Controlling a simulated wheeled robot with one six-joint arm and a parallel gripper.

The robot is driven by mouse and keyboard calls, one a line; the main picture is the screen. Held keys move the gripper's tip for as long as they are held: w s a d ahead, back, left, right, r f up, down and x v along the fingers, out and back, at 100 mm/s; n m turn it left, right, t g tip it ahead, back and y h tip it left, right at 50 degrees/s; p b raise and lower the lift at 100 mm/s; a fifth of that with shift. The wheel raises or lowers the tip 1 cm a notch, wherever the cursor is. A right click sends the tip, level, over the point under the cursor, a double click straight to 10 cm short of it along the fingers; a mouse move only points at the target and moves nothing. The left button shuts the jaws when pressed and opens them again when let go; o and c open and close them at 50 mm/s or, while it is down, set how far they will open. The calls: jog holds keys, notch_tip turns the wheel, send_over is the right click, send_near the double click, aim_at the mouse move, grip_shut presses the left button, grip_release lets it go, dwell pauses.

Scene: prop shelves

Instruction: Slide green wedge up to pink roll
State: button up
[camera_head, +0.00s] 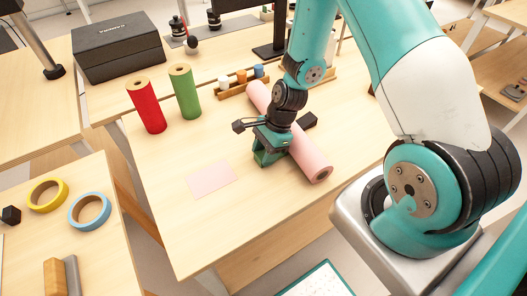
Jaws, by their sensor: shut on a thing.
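The pink roll (309,155) lies on its side on the middle table, running from the back towards the front right. My gripper (267,148) is low over the table, just left of the roll, and hides part of the roll's middle. The green wedge (262,158) shows as a small green patch at the fingertips, close to the table top. My gripper is shut on it. Most of the wedge is hidden by the fingers, and I cannot tell whether it touches the roll.
A red roll (147,107) and a green roll (185,92) stand upright at the back left. A wooden rack (232,91) with small cups is behind. A flat pink square (212,180) lies left of my gripper. The table's front is clear.

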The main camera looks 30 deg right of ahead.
jog(key=shift+s+d, duration=0.1)
jog(key=shift+d, duration=0.1)
dwell(0.3)
jog(key=o, duration=0.9)
jog(key=v, duration=1.7)
jog(key=shift+d+r, duration=0.15)
